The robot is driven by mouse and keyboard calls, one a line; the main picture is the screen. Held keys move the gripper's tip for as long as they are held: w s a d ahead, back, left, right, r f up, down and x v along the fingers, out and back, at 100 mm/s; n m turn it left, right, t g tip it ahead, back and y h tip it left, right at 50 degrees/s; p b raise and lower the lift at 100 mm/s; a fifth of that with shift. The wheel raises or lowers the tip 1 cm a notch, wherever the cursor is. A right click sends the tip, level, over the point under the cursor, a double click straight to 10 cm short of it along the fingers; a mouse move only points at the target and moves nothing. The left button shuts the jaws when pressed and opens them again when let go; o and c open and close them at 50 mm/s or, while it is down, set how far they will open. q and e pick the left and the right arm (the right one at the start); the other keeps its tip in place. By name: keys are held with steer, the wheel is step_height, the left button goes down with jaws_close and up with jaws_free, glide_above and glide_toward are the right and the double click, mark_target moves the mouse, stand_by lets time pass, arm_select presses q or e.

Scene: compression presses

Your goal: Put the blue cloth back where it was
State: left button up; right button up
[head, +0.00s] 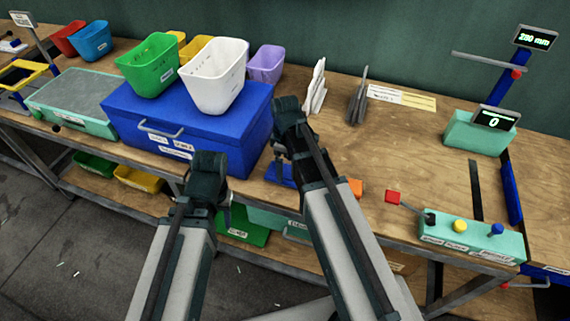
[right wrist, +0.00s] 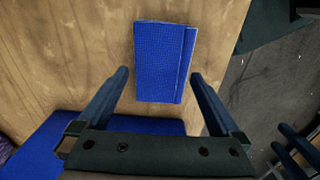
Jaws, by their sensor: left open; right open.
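The blue cloth (right wrist: 160,62) lies flat and folded on the wooden bench top in the right wrist view. In the head view only part of the cloth (head: 279,173) shows beside my right arm, near the bench's front edge. My right gripper (head: 288,108) is open. In its wrist view its two fingers (right wrist: 160,76) stand apart on either side of the cloth's near part, with the cloth below and ahead of them; I cannot tell the height. My left gripper (head: 208,160) is open and empty in front of the large blue box (head: 185,125).
A green bin (head: 150,66) and a white bin (head: 214,76) stand on the blue box, just left of the cloth. An orange block (head: 355,187) and a control panel with a red lever (head: 445,234) lie to the right. Bare bench top lies between.

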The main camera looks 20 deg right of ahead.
mark_target(285, 172)
step_height(285, 172, up, 10)
steer(key=p, duration=0.9)
steer(key=s+a+m+h, duration=0.1)
steer(key=s+a+m, duration=0.6)
steer(key=s+a, duration=0.3)
steer(key=s, duration=0.4)
steer(key=shift+s+a, duration=0.15)
steer(key=shift+a, duration=0.1)
